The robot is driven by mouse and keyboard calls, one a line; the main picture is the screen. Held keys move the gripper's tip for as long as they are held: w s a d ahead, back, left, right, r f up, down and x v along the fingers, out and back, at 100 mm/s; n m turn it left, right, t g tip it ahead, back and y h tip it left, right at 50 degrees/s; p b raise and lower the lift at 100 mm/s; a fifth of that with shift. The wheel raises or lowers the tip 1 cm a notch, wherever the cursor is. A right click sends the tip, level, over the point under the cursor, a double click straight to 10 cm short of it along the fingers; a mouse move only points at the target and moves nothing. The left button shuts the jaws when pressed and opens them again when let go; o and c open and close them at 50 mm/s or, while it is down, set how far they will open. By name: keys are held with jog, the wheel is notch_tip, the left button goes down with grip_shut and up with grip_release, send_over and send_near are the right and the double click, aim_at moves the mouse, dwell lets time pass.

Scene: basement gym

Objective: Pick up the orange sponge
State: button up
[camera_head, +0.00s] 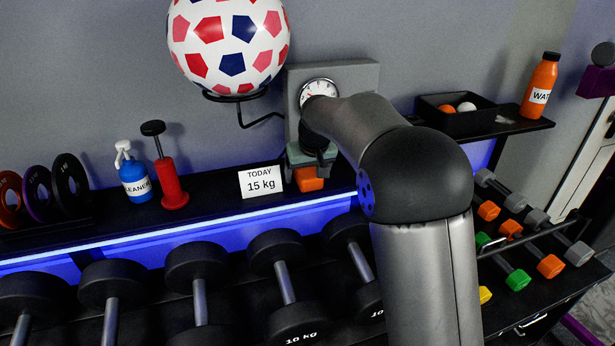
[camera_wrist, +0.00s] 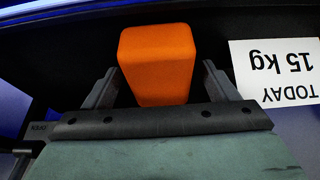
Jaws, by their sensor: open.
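The orange sponge (camera_head: 309,180) is a small block on the narrow black shelf, just right of the white sign in the head view. In the wrist view the sponge (camera_wrist: 158,62) stands between and slightly beyond the two fingers of my gripper (camera_wrist: 160,85). The fingers are apart, one on each side of it, with a gap visible on both sides. In the head view my gripper (camera_head: 312,160) is over the sponge and hides its upper part.
The "TODAY 15 kg" sign (camera_head: 261,182) stands close beside the sponge; it also shows in the wrist view (camera_wrist: 277,72). A scale with a dial (camera_head: 319,92) is behind my arm. A red pump (camera_head: 170,182) and blue cleaner bottle (camera_head: 134,180) stand left. Dumbbells (camera_head: 283,280) lie below.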

jog(key=c, duration=1.1)
jog(key=shift+o, duration=0.2)
